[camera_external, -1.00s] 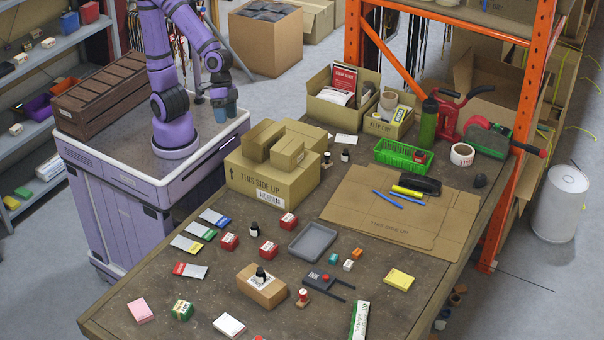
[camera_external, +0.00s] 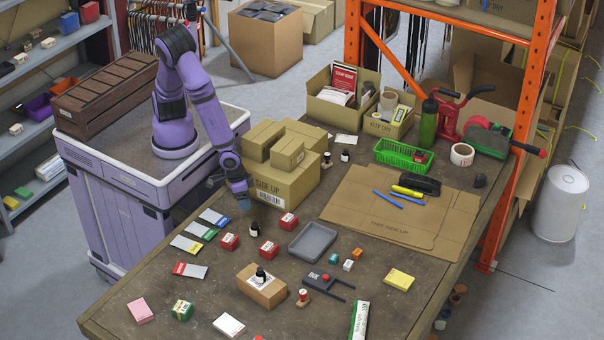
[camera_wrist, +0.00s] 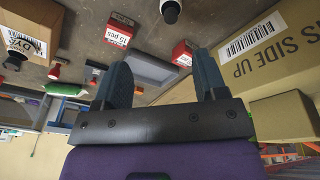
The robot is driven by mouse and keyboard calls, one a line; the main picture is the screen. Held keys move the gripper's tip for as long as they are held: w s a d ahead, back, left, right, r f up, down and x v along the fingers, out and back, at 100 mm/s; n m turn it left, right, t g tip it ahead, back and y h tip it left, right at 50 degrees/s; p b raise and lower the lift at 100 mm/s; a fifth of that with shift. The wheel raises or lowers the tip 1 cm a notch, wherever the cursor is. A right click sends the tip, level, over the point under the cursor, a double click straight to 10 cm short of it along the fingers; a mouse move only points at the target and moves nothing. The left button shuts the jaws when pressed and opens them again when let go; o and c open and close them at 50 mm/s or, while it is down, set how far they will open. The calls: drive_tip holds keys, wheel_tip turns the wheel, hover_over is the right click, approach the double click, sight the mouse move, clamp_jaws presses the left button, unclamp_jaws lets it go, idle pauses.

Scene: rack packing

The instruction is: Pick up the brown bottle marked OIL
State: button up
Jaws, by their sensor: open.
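Several small dark bottles with white labels stand on the workbench; no OIL marking is readable, so I cannot tell which is the oil bottle. One dark bottle (camera_external: 254,229) stands just below and right of my gripper (camera_external: 243,204). In the wrist view, a dark bottle (camera_wrist: 170,12) is cut off by the top edge, beyond the fingertips. Another dark bottle (camera_external: 261,274) is at the small brown carton. Two more, a bottle (camera_external: 345,156) and a bottle (camera_external: 327,159), stand behind the large carton. My gripper (camera_wrist: 162,65) is open and empty, with its blue-grey fingers apart.
The THIS SIDE UP carton (camera_external: 288,187), with smaller boxes on top, stands close right of my gripper. Red boxes (camera_external: 229,241) and a grey tray (camera_external: 312,242) are near the front bottle. Flat cardboard (camera_external: 345,205) covers the bench's right part.

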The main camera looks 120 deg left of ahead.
drive_tip(key=y, duration=0.2)
approach(254, 223)
drive_tip(key=a+f, duration=0.1)
drive_tip(key=f, duration=0.1)
drive_tip(key=shift+n+h, duration=0.3)
drive_tip(key=shift+w+x, duration=0.15)
drive_tip(key=shift+x, duration=2.35)
drive_tip(key=shift+w+x, duration=0.1)
drive_tip(key=shift+x, duration=2.4)
drive_tip(key=c, duration=1)
drive_tip(key=shift+r, duration=0.1)
